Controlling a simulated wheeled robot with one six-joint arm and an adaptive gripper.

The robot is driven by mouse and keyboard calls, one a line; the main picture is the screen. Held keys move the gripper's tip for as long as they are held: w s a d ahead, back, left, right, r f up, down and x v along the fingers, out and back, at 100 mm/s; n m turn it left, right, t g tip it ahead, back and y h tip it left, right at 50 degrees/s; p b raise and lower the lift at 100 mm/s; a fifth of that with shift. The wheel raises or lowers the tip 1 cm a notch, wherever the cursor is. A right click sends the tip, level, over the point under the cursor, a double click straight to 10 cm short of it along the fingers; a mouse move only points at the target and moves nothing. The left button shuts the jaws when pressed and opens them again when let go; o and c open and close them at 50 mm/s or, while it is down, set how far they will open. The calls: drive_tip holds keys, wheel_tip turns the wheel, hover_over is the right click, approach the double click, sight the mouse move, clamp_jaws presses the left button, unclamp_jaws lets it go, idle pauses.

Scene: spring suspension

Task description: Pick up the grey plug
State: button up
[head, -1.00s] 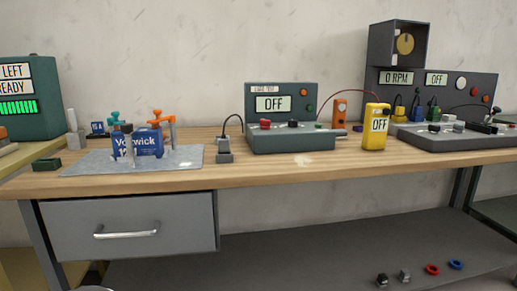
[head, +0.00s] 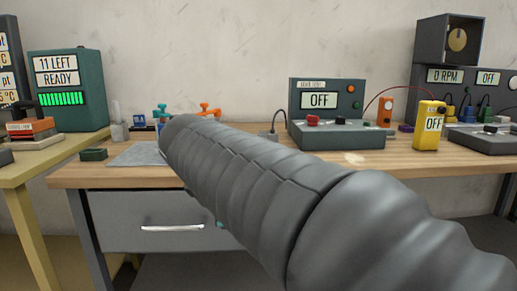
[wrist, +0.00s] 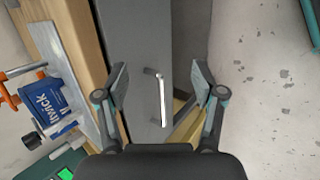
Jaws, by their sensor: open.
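I cannot make out a loose grey plug for certain in either current view. My arm hides the lower shelf, where a small grey piece showed beside a black one in the earlier head view. In the wrist view my gripper (wrist: 161,76) is open and empty, its two fingers spread apart. The drawer handle (wrist: 162,100) shows between the fingers; I cannot tell how far beyond them it is. In the head view my arm covers most of the gripper.
The closed drawer (head: 120,212) is under the wooden bench (head: 75,176). On the bench are a metal plate (head: 128,157), a green-grey OFF box (head: 345,138) and a yellow meter (head: 428,128). A blue Yorwick block (wrist: 55,105) shows in the wrist view. A READY unit (head: 65,90) stands left.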

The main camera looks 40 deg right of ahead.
drive_tip(key=w+d+r+n+h+b, duration=0.1)
drive_tip(key=w+d+r+n+h, duration=0.3)
drive_tip(key=w+d+r+n, duration=0.35)
drive_tip(key=n+g+h+b, duration=0.1)
drive_tip(key=n+g+h, duration=0.1)
drive_tip(key=h, duration=0.1)
approach(273, 132)
drive_tip(key=shift+h, duration=0.3)
drive_tip(key=x, duration=0.4)
drive_tip(key=shift+w+f+b, duration=0.1)
drive_tip(key=shift+f+b, duration=0.05)
drive_tip(key=shift+b, duration=0.15)
drive_tip(key=shift+n, duration=0.25)
drive_tip(key=shift+b+x, duration=0.3)
drive_tip(key=shift+x, duration=2.95)
drive_tip(key=shift+w+a, duration=0.15)
clamp_jaws()
